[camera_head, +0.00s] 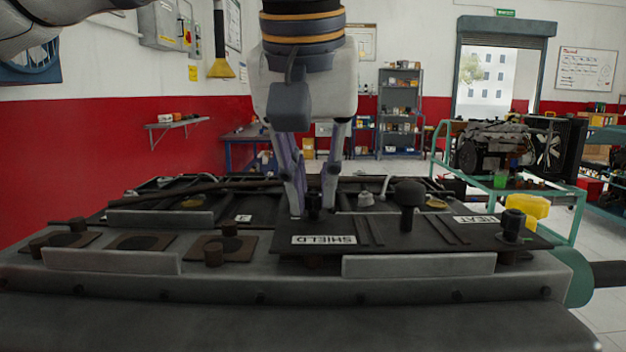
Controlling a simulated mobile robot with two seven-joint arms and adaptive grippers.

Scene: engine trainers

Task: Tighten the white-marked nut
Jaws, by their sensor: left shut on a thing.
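My left gripper (312,208) points down at the middle of the engine trainer. Its two fingers are shut on a dark nut (315,206) at the left part of a black plate (375,236) with SHIELD and HEAT labels. I see no white mark on this nut; the fingers partly hide it. Another dark nut (513,222) stands at the plate's right end. A taller dark knob (409,204) stands between them. My right gripper is not in view.
The grey engine block (420,290) fills the front, with raised light bars (110,262) and dark round studs (230,242) on the left. A yellow part (527,207) is at the right. Behind stands a green-framed cart (500,182) with another engine.

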